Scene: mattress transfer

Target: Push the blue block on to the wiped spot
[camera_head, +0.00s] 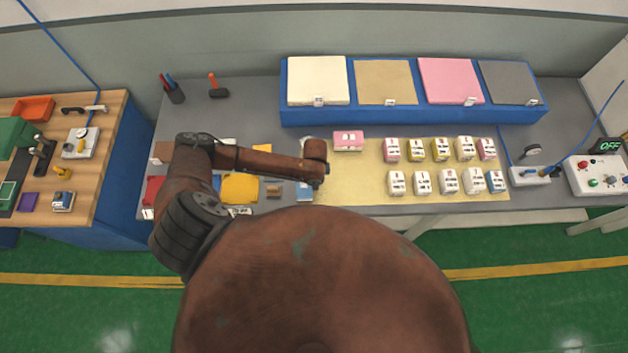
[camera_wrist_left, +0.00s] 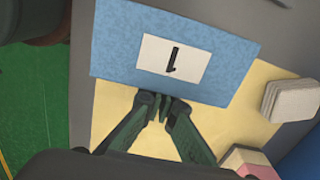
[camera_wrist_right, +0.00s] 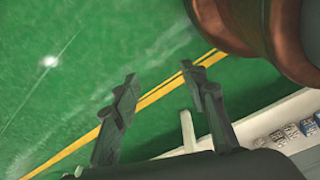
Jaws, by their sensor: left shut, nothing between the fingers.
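The blue block (camera_head: 305,193) shows in the head view at the left end of the pale yellow mat (camera_head: 350,185), partly hidden by my left arm. In the left wrist view the blue block (camera_wrist_left: 115,50) is large and flat, with a white label marked 1. My left gripper (camera_wrist_left: 163,98) is shut and empty, its tips at the block's near edge; I cannot tell whether they touch. The left gripper (camera_head: 318,184) points down in the head view. My right gripper (camera_wrist_right: 165,75) is open and empty above the green floor. I cannot make out a distinct wiped spot.
Several small labelled blocks (camera_head: 445,180) stand in two rows on the mat, with a pink block (camera_head: 348,139) at its upper left. A blue rack (camera_head: 410,111) with coloured pads stands behind. A yellow cloth-like item (camera_head: 240,188) lies left of the blue block.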

